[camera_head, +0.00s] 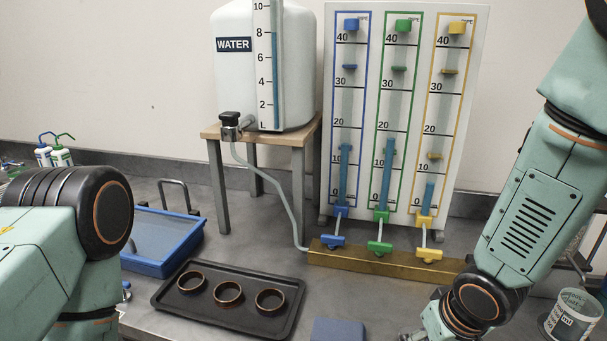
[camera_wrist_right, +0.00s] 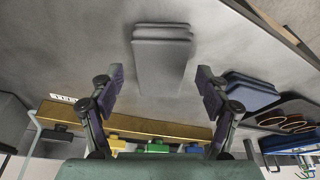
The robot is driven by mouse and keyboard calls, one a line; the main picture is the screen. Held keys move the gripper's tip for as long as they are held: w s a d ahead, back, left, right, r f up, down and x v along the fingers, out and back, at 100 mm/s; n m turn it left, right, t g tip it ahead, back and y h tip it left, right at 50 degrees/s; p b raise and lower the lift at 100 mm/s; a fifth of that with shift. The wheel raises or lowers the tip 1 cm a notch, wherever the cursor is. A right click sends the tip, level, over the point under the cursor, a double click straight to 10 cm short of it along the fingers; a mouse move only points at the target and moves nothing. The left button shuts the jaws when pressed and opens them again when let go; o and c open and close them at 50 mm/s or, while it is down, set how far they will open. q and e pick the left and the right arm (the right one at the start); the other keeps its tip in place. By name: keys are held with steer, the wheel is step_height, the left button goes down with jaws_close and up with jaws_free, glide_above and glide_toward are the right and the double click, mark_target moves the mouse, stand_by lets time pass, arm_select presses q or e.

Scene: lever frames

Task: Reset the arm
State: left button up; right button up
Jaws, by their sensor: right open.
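My right arm (camera_head: 535,200) comes down from the upper right in the head view, and its wrist is low in front of the right end of the brass manifold (camera_head: 385,262). My right gripper (camera_wrist_right: 160,82) is open and empty in the right wrist view, its two dark fingers spread wide apart. A grey stack of flat pads (camera_wrist_right: 162,55) shows beyond the gap between the fingertips. In the head view only a bit of this gripper shows at the bottom edge. My left arm (camera_head: 65,235) is at the left edge, with its gripper out of view.
Blue, green and yellow levers (camera_head: 380,247) sit on the manifold under the gauge panel (camera_head: 470,100). A water tank (camera_head: 240,60) stands on a wooden stand (camera_head: 213,133). A black tray (camera_head: 170,300) holds three rings. A blue tray (camera_head: 180,262) and a clear cup (camera_head: 575,315) are nearby.

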steer(key=shift+w+f+b, duration=0.25)
steer(key=shift+f+b, duration=0.05)
steer(key=shift+f, duration=0.4)
steer(key=shift+s+r, duration=0.15)
steer(key=shift+r, duration=0.1)
